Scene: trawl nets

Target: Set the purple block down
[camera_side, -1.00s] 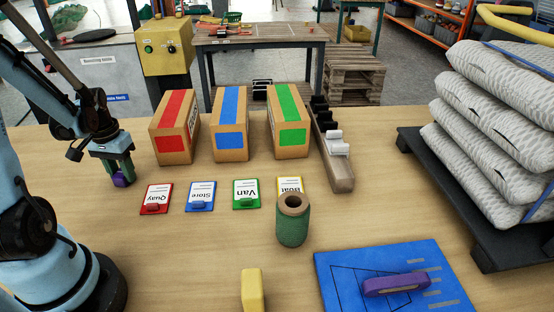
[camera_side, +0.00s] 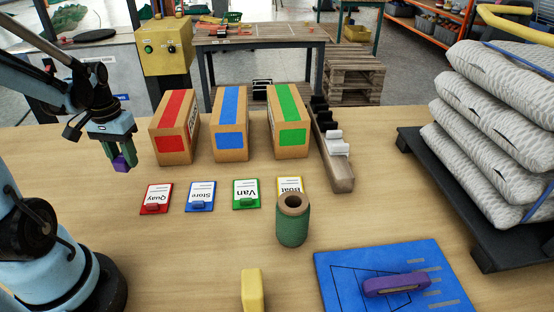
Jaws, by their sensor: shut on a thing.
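The small purple block (camera_side: 121,163) is at the tip of my gripper (camera_side: 124,156) at the left of the table, and the green jaws are shut on it. The block hangs above the tabletop, left of the box with the red stripe, and looks a little tilted. The upper part of the block is hidden between the jaws.
Three cardboard boxes, red-striped (camera_side: 174,128), blue-striped (camera_side: 229,124) and green-striped (camera_side: 288,122), stand at the back. Several cards, including Quay (camera_side: 156,198), lie before them. A green spool (camera_side: 292,220) and blue mat (camera_side: 345,290) are further right. Bare wood surrounds the cards.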

